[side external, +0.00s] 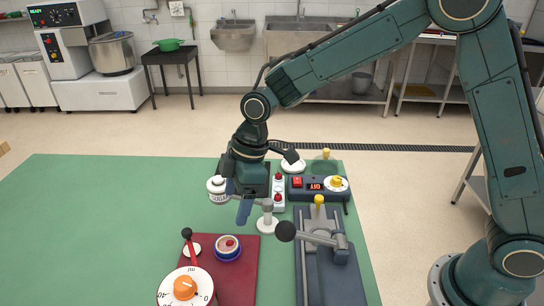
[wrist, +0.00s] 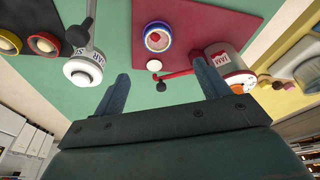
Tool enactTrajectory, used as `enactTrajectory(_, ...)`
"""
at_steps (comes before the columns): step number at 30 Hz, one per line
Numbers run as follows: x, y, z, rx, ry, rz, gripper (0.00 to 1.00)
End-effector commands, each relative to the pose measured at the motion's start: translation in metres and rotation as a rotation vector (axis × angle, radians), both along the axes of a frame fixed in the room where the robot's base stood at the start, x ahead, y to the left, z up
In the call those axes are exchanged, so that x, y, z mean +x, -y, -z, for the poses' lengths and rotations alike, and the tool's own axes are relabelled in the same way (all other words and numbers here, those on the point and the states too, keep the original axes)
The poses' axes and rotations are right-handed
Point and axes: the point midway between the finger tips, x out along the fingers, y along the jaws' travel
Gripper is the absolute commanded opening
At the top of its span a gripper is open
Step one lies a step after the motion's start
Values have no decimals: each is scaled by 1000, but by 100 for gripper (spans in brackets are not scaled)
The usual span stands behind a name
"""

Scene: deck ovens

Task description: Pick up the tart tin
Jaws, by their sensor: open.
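A small round tin (side external: 228,247) with a blue rim, a pale inside and a red spot at its centre, apparently the tart tin, sits on the dark red mat (side external: 243,285). It also shows in the wrist view (wrist: 158,37), near the top and roughly midway between my fingers' lines. My gripper (side external: 240,208) is above the green table, behind the tin in the side view, and apart from it. In the wrist view my gripper (wrist: 162,85) has its two blue fingers wide apart with nothing between them.
An orange-knobbed dial (side external: 185,288) and a red lever (side external: 191,249) stand left of the tin. A labelled white canister (side external: 216,188) stands beside my gripper. A lever device (side external: 322,255) and a display box (side external: 318,188) are at right. The table's left (side external: 90,220) is clear.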

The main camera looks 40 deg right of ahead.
Motion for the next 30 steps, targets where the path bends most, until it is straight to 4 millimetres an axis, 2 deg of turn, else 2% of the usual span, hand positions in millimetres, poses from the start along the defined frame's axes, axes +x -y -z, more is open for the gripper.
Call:
enactTrajectory(15,6,-16,66,-1,-3,0,75)
enactTrajectory(30,8,-19,81,-1,-1,1,75)
